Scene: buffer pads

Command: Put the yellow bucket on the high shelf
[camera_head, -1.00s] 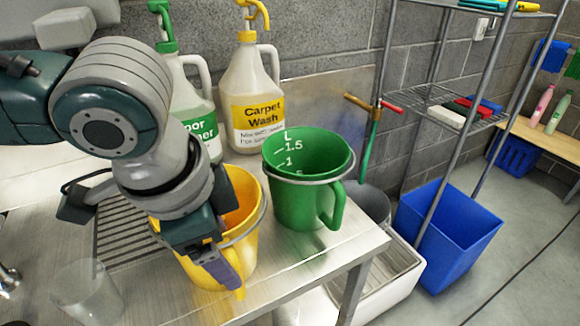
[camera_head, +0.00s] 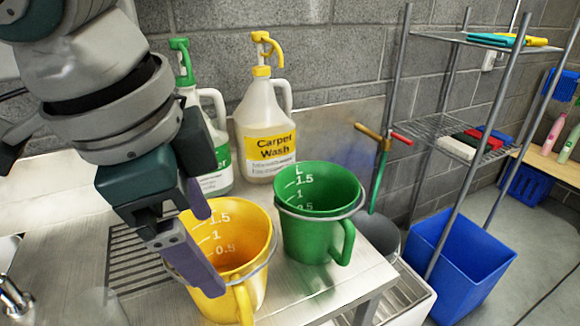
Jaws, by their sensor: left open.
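The yellow bucket (camera_head: 262,232) stands upright on the metal counter (camera_head: 310,298), with white measure marks inside and its handle toward me. My left gripper (camera_head: 207,245) is open, with its purple fingers over the left side of the bucket in the picture. It hides part of the bucket's left side, and I cannot tell whether the fingers touch it. The high shelf (camera_head: 455,39) is the top level of a metal rack at the right, with yellow and teal items on its right part. My right gripper is not in view.
A green bucket (camera_head: 318,230) stands close to the right of the yellow one. A Carpet Wash jug (camera_head: 265,125) and a green-topped jug (camera_head: 213,130) stand behind. The lower shelf (camera_head: 430,127) holds coloured blocks. A blue bin (camera_head: 460,250) is on the floor by the rack.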

